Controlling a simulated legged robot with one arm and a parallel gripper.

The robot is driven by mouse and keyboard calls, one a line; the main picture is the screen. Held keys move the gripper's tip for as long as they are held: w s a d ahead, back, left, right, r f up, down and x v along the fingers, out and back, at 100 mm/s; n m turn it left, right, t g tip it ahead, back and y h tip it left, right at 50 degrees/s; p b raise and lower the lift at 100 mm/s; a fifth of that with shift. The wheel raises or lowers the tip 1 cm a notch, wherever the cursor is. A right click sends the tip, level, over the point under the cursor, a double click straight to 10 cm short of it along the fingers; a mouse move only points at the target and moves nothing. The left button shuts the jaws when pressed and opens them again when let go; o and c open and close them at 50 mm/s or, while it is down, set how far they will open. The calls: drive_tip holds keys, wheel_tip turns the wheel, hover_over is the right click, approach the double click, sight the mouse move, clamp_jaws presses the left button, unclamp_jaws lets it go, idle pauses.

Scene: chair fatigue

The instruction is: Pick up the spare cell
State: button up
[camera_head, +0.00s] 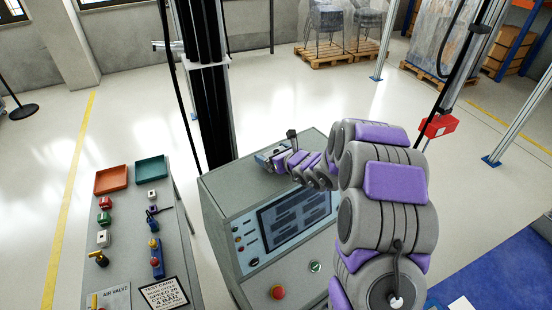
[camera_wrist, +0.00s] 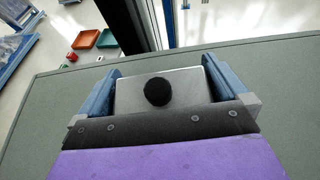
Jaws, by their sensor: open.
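A silver block with a round black knob, which looks like the spare cell (camera_wrist: 133,94), sits on the grey-green console top in the wrist view. My gripper (camera_wrist: 160,82) is open, with one blue finger on each side of the block. Small gaps seem to show, but I cannot tell whether either finger touches it. In the head view my gripper (camera_head: 272,157) is low over the back of the console top, and a black knob (camera_head: 292,134) stands up beside it. The block's lower part is hidden by my gripper.
The console (camera_head: 222,195) has a screen (camera_head: 295,222) and a red button (camera_head: 278,292) on its sloped front. A dark column stands close behind it. A side table (camera_head: 130,262) on the left holds an orange tray (camera_head: 111,180), a teal tray (camera_head: 151,170) and several small parts.

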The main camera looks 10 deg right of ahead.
drive_tip(key=c, duration=1.1)
drive_tip(key=shift+r, duration=0.15)
